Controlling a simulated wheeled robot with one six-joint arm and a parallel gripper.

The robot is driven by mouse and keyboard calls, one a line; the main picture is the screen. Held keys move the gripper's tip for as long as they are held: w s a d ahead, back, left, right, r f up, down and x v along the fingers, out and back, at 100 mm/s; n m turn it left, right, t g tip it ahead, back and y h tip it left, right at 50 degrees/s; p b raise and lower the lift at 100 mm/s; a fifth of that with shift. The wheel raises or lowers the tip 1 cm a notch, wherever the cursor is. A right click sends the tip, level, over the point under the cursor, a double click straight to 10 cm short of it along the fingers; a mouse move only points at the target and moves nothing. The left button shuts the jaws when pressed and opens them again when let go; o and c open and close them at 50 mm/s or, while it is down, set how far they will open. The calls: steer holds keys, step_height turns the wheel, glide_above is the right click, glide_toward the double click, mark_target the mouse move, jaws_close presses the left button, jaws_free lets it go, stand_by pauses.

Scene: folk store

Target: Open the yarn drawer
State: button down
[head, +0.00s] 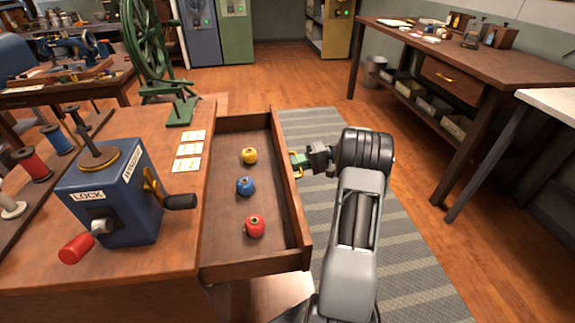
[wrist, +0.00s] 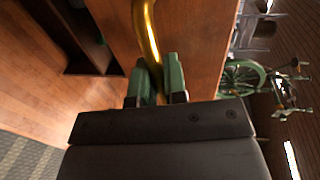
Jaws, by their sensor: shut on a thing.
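The yarn drawer (head: 288,190) is pulled out to the right of the wooden table in the head view. A yellow yarn ball (head: 249,156), a blue yarn ball (head: 245,186) and a red yarn ball (head: 254,226) lie inside it in a row. My gripper (head: 299,163) is at the outer side of the drawer front, shut on the brass handle (head: 299,173). In the wrist view, the green fingers of my gripper (wrist: 158,85) close around the curved brass handle (wrist: 147,35) against the wooden drawer front (wrist: 190,35).
A blue lock box (head: 115,195) with a red knob and a crank stands on the table (head: 175,235). A green spinning wheel (head: 150,50) stands behind. A striped rug (head: 400,240) lies right of the drawer. A workbench (head: 440,60) stands at the far right.

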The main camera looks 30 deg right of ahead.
steer(key=shift+f+v, duration=0.25)
steer(key=shift+v, duration=0.95)
steer(key=c, duration=1.2)
jaws_free()
steer(key=shift+d, duration=0.15)
steer(key=shift+p+v, duration=2.1)
steer(key=shift+v, duration=4.75)
